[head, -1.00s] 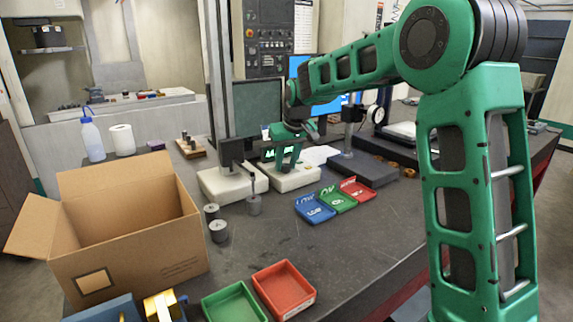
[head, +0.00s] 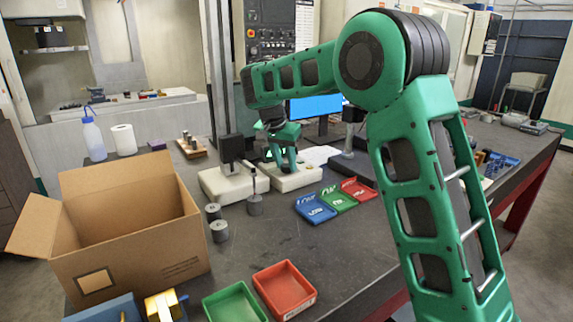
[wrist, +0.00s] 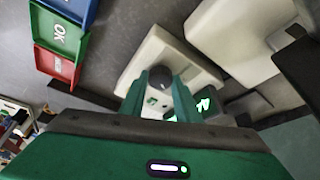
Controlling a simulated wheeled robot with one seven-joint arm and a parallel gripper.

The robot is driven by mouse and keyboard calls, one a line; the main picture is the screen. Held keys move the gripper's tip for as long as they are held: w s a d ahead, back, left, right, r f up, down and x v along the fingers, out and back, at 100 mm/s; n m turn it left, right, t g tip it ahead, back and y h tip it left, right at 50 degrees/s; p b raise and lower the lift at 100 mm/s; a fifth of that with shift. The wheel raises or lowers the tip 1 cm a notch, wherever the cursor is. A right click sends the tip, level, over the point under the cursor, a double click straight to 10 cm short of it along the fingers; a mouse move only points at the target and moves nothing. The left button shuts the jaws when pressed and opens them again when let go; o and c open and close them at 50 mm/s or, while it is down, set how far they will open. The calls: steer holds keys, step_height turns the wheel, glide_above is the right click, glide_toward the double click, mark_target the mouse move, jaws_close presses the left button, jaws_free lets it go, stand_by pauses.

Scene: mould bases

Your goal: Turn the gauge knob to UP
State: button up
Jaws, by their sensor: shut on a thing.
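The gauge's white base box (head: 306,180) stands on the dark table behind the coloured trays. In the wrist view, the pale box (wrist: 133,72) carries a dark round knob (wrist: 160,75) and a small screen with green marks (wrist: 205,104). My gripper (head: 288,170) reaches down onto the box. In the wrist view its green fingers (wrist: 163,84) are shut on the knob, one on each side. The fingers and hand hide part of the box top. I cannot read any UP mark or the knob's setting.
A second white base (head: 222,187) with a tall column stands close on the left. Blue (head: 316,214), green (head: 340,204) and red (head: 360,193) labelled trays lie in front. Grey cylinders (head: 219,232) and a cardboard box (head: 135,245) are further left.

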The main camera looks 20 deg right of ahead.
steer(key=shift+w+a+r+m+h, duration=0.2)
steer(key=shift+m+h, duration=0.1)
steer(key=shift+m, duration=0.6)
steer(key=shift+a, duration=0.1)
steer(key=o, duration=1)
steer(key=shift+w, duration=0.1)
steer(key=shift+o, duration=0.2)
steer(key=shift+f+g, duration=0.1)
steer(key=shift+g, duration=0.2)
